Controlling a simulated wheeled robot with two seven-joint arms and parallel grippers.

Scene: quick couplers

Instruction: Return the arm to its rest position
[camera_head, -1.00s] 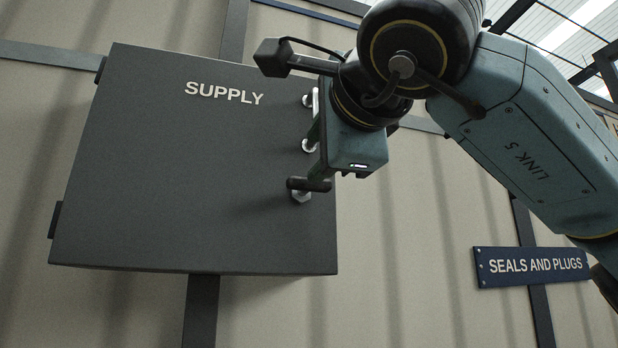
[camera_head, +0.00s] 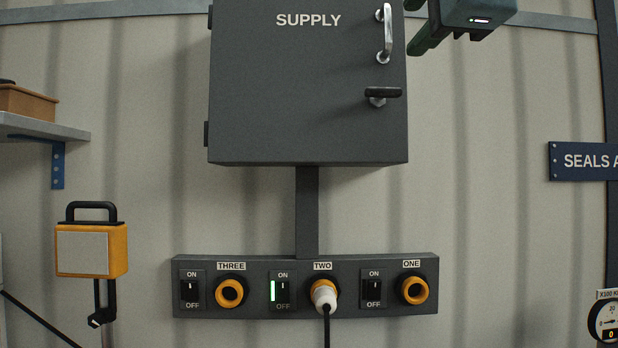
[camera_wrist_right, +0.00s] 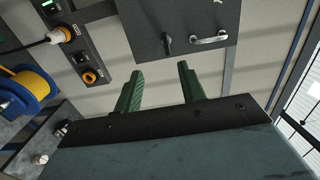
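My right gripper (camera_head: 432,28) is at the top edge of the head view, partly cut off, just right of the supply cabinet (camera_head: 300,100). In the right wrist view its two green fingers (camera_wrist_right: 159,72) are spread apart with nothing between them. The gripper is clear of the cabinet's silver pull handle (camera_head: 387,34) and of its black latch lever (camera_head: 380,92), which lies level. The cabinet door looks shut. Most of the right arm is out of the head view. My left gripper is not in view.
Below the cabinet is a socket panel (camera_head: 250,308). A white plug (camera_head: 324,294) sits in socket TWO, whose switch glows green. A yellow-orange box (camera_head: 90,250) and shelf (camera_head: 45,125) are at left; a gauge (camera_head: 607,320) is at lower right. The wrist view shows a yellow reel (camera_wrist_right: 30,88).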

